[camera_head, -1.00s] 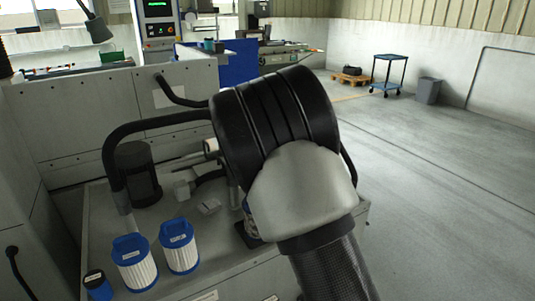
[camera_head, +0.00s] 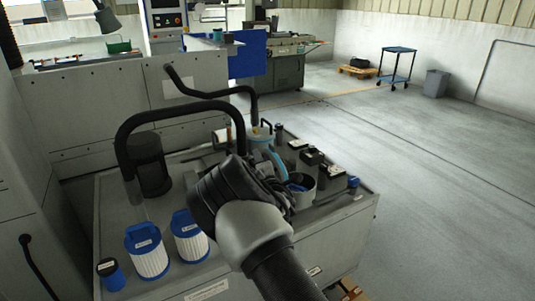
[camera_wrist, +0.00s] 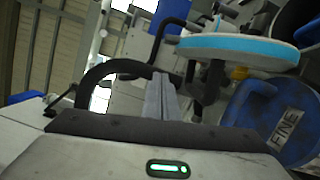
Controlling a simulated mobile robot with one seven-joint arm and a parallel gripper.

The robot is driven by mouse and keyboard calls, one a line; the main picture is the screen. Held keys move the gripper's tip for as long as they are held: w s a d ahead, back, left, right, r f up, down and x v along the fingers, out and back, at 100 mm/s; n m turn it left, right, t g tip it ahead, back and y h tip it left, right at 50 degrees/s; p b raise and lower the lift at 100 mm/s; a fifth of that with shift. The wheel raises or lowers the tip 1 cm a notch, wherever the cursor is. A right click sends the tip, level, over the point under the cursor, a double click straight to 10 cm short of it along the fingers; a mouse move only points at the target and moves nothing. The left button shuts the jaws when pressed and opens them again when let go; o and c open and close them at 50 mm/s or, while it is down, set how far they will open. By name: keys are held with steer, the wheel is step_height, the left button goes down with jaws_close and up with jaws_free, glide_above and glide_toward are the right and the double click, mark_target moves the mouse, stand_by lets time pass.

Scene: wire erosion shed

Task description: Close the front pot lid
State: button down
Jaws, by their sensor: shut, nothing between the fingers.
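The front pot (camera_head: 307,199) is a grey round pot with an open top and blue inside. Its lid (camera_head: 268,160), pale with a light blue edge, stands tilted up at the pot's back left. In the wrist view a lid (camera_wrist: 240,47) with a bright blue edge shows nearly edge-on, to the right of and above my fingertips. My gripper (camera_wrist: 160,85) is shut and empty, apart from that lid. In the head view my own arm and wrist hide the fingers and cover the pot's left side.
A black bent hose (camera_head: 180,107) arches behind my wrist. Two white filters with blue caps (camera_head: 147,250) stand at the front left, near a black cylinder (camera_head: 150,165). Small dark blocks (camera_head: 312,157) stand behind the pot. A blue disc labelled FINE (camera_wrist: 262,112) shows in the wrist view.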

mark_target(268, 151)
steer(key=shift+w+d+r, duration=0.2)
steer(key=shift+w+d, duration=0.45)
steer(key=shift+d, duration=0.15)
steer(key=shift+w+d+r, duration=0.2)
steer(key=shift+w+d, duration=0.45)
steer(key=shift+d, duration=0.1)
steer(key=shift+d+r, duration=0.1)
